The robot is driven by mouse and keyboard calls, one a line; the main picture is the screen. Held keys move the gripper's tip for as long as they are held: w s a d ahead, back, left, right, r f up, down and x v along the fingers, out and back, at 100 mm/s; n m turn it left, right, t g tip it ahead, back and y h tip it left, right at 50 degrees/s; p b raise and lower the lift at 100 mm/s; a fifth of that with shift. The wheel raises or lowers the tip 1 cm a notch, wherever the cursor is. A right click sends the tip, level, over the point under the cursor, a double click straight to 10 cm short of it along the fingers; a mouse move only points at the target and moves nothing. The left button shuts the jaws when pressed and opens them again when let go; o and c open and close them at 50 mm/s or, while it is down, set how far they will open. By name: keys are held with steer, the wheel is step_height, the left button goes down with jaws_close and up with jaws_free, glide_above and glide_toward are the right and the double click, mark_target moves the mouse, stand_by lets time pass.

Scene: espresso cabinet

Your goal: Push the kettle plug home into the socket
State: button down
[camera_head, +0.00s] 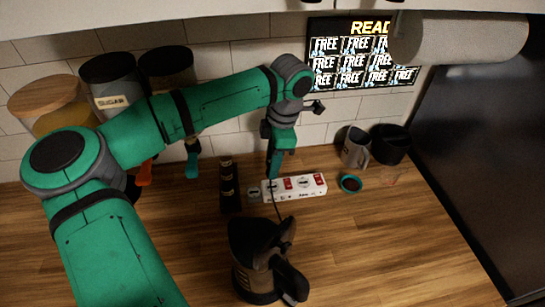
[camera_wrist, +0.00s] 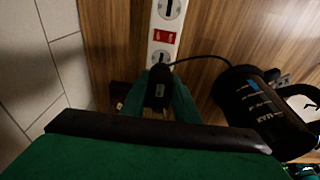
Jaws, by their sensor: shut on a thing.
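My gripper (camera_head: 274,172) points down over the left part of the white power strip (camera_head: 316,188) on the counter. In the wrist view my green fingers are shut on the black kettle plug (camera_wrist: 158,90), one on each side. The plug is at the near end of the strip, which also shows in the wrist view (camera_wrist: 152,28). The plug's pins and the socket under it are hidden, so I cannot tell how deep it sits. The dark kettle (camera_head: 252,265) stands in front of the strip; it is at the right in the wrist view (camera_wrist: 258,105). Its cord runs to the plug.
A dark rack (camera_head: 229,185) lies just left of the strip. A small teal-rimmed dish (camera_head: 350,184), a grey mug (camera_head: 356,147) and a black container (camera_head: 390,144) are to its right. Jars (camera_head: 112,85) stand at the back left. The counter's front right is clear.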

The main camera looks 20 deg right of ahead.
steer(key=shift+f, duration=1.3)
steer(key=shift+f, duration=1.65)
stand_by(0.6)
steer(key=c, duration=1.3)
jaws_free()
steer(key=r, duration=0.3)
steer(key=d+r, duration=0.1)
steer(key=r, duration=0.6)
steer(key=shift+s+d+r, duration=0.25)
steer(key=shift+d+r, duration=0.05)
steer(key=shift+r, duration=0.05)
steer(key=shift+d, duration=0.1)
